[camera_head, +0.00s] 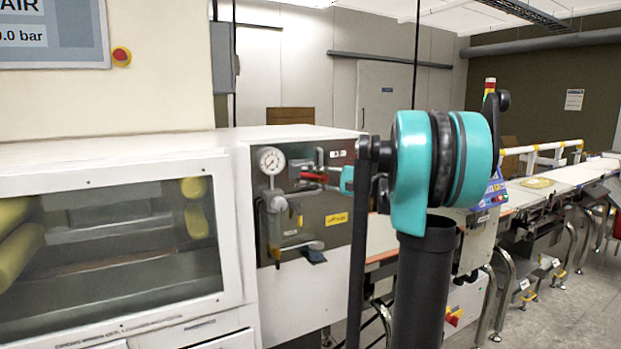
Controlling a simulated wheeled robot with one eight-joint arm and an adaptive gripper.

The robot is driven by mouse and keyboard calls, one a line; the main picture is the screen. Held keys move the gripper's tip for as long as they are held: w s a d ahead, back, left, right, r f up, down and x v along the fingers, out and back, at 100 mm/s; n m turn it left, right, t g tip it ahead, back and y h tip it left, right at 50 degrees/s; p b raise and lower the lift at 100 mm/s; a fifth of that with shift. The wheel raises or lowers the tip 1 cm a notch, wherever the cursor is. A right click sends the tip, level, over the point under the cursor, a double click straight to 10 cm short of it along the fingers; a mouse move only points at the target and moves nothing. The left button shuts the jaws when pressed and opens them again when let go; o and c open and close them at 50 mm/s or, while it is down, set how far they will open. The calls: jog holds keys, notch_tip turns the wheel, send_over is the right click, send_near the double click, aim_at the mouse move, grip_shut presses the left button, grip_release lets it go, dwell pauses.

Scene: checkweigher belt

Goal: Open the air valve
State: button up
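The red valve handle (314,176) is on the dark grey air panel (335,222), right of a round white pressure gauge (271,160). It lies about level. My arm reaches in from the right, and my gripper (322,181) is at the red handle, seen small and partly behind my own arm. I cannot tell whether the fingers touch the handle or are closed around it. A filter unit with a clear bowl (274,222) hangs below the gauge. The display (50,30) at upper left reads "AIR" and what looks like "0.0 bar", cut by the frame edge.
A white cabinet with a clear window (120,240) stands left of the panel. A grey lever with a dark blue end (315,256) sits low on the panel. Conveyor belts (570,178) run away at right, beside open floor.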

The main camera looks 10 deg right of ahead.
jog(key=shift+o, duration=0.6)
jog(key=shift+d, duration=0.1)
jog(key=v, duration=0.7)
jog(key=shift+s+d, duration=0.2)
jog(key=shift+d, duration=0.15)
